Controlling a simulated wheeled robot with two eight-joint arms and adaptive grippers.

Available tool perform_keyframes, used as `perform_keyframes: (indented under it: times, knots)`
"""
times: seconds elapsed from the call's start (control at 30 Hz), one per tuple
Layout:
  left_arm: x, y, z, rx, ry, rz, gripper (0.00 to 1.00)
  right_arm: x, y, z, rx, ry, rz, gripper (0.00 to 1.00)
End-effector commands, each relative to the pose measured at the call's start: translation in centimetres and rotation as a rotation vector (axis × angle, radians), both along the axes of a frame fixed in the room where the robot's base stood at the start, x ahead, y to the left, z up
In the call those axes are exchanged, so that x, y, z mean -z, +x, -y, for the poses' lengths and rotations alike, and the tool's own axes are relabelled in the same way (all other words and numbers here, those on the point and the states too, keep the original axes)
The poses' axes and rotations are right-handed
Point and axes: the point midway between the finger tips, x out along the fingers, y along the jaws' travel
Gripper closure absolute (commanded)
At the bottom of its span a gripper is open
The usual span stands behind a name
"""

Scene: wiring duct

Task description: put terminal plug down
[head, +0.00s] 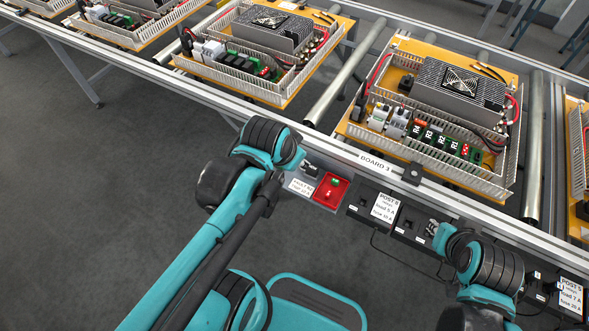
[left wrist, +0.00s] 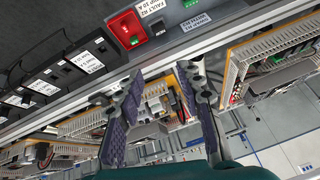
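A small green piece (head: 335,182), which looks like the terminal plug, lies in the red tray (head: 328,196) on the front rail. In the left wrist view the green piece (left wrist: 134,40) shows inside the red tray (left wrist: 121,24). My left gripper (head: 310,168) is beside the tray, at its upper left in the head view. In the left wrist view its two purple-padded fingers (left wrist: 155,100) stand wide apart, with nothing held between them. My right gripper (head: 434,228) is over the black post boxes at the right; its fingers are too small to judge.
Black post boxes (head: 366,203) with white labels line the rail right of the tray. Behind them, BOARD 3 (head: 432,95) carries a slotted duct, relays, a power supply and wires. Another board (head: 262,50) stands to its left. Metal rollers (head: 342,84) lie between boards.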

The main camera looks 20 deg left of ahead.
Motion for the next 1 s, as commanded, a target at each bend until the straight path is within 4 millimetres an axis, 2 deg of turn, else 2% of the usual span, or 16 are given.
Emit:
perform_keyframes:
  times: [0.03,0.1,0.27,1.0]
  knots:
    - [0.1,-1.2,0.5,-0.051,-0.037,0.026,0.63,0.0,0.0,0.0,0.0,0.0,0.0,0.79]
    - [0.2,-2.2,1.1,-0.12,-0.088,0.059,0.63,0.0,0.0,0.0,0.0,0.0,0.0,0.79]
    - [0.4,-3.4,1.6,-0.21,-0.161,0.099,0.63,0.0,0.0,0.0,0.0,0.0,0.0,0.79]
    - [0.4,-3.5,1.7,-0.226,-0.173,0.105,0.63,0.0,0.0,0.0,0.0,0.0,0.0,0.79]
